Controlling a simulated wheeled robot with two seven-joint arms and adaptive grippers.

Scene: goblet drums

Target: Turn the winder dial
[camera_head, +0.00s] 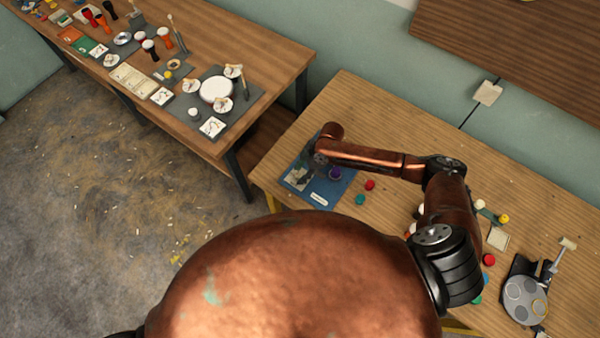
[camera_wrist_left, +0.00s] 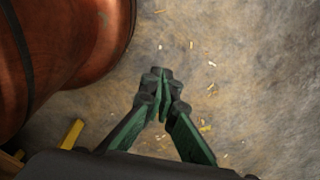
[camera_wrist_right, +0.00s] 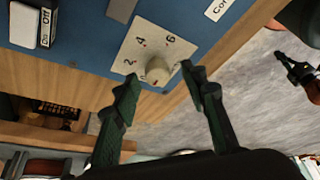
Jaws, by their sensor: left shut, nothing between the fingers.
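The winder dial (camera_wrist_right: 158,70) is a pale round knob on a cream plate (camera_wrist_right: 150,40) marked 2, 4 and 6, fixed to a blue board (camera_wrist_right: 90,28). My right gripper (camera_wrist_right: 160,80) is open, with its green fingers on either side of the dial; I cannot tell whether they touch it. The blue board (camera_head: 322,187) lies at the table's left end in the head view, under my right wrist; I cannot make out the dial there. My left gripper (camera_wrist_left: 160,88) is shut and empty above the floor.
An On/Off switch (camera_wrist_right: 45,25) and a white label (camera_wrist_right: 218,8) are on the board. A second, crowded table (camera_head: 265,45) stands at the upper left.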

